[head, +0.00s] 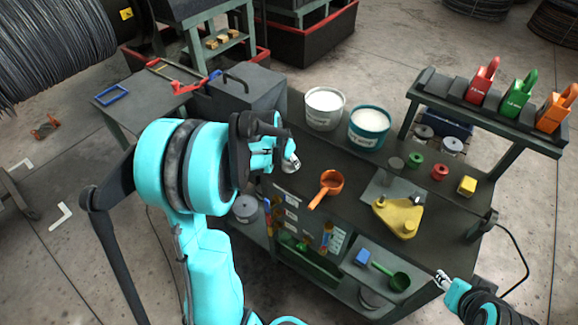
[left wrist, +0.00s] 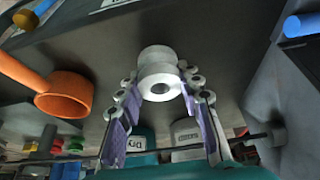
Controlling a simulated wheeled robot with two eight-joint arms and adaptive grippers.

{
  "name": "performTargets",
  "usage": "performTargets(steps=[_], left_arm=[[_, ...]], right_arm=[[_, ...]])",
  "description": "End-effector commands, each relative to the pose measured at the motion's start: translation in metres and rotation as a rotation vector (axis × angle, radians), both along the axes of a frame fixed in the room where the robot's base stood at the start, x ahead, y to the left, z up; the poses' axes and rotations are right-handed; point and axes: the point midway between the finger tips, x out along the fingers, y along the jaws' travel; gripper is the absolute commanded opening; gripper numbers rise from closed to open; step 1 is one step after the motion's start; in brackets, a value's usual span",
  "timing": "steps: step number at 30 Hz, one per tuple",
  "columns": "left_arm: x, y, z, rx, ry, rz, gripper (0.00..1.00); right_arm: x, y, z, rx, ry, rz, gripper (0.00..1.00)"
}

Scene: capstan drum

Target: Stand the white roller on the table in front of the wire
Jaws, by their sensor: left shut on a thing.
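The white roller (left wrist: 160,72) is a short stepped cylinder with a hole in its end, seen close up in the left wrist view. My left gripper (left wrist: 163,105) is shut on it, with a purple-padded finger on each side. In the head view my left gripper (head: 280,155) is over the left part of the dark table (head: 315,225), and the roller (head: 290,165) is partly hidden by the fingers. A large coil of dark wire (head: 50,50) fills the upper left. My right gripper (head: 442,281) is low at the right, by the table's front edge; its fingers are too small to read.
An orange ladle (head: 331,184) lies right of my left gripper. Behind stand a white tub (head: 324,108) and a teal tub (head: 368,127). A yellow plate with knobs (head: 399,216), small spools and a yellow block (head: 467,186) occupy the right side.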

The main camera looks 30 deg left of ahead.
Motion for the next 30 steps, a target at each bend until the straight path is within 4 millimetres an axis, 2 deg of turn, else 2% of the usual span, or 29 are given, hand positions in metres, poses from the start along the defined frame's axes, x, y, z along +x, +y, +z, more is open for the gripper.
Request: performTargets(steps=[1, 3, 14, 15, 17, 26, 30], left_arm=[[0.000, 0.000, -0.011, 0.000, 0.000, 0.000, 0.06], [0.000, 0.000, -0.018, 0.000, 0.000, 0.000, 0.06], [0.000, 0.000, -0.022, 0.000, 0.000, 0.000, 0.06], [0.000, 0.000, -0.022, 0.000, 0.000, 0.000, 0.38], [0.000, 0.000, -0.021, 0.000, 0.000, 0.000, 0.54], [0.000, 0.000, -0.020, 0.000, 0.000, 0.000, 0.56], [-0.002, 0.000, -0.011, 0.000, 0.000, 0.001, 0.56]], right_arm=[[0.000, 0.000, -0.006, 0.000, 0.000, 0.000, 0.40], [0.000, 0.000, -0.008, 0.000, 0.000, 0.000, 0.40], [0.000, 0.000, -0.010, 0.000, 0.000, 0.000, 0.40], [0.000, 0.000, -0.011, 0.000, 0.000, 0.000, 0.40], [0.000, 0.000, -0.010, 0.000, 0.000, 0.000, 0.40], [0.000, 0.000, -0.009, 0.000, 0.000, 0.000, 0.40], [0.000, 0.000, -0.003, 0.000, 0.000, 0.000, 0.40]])
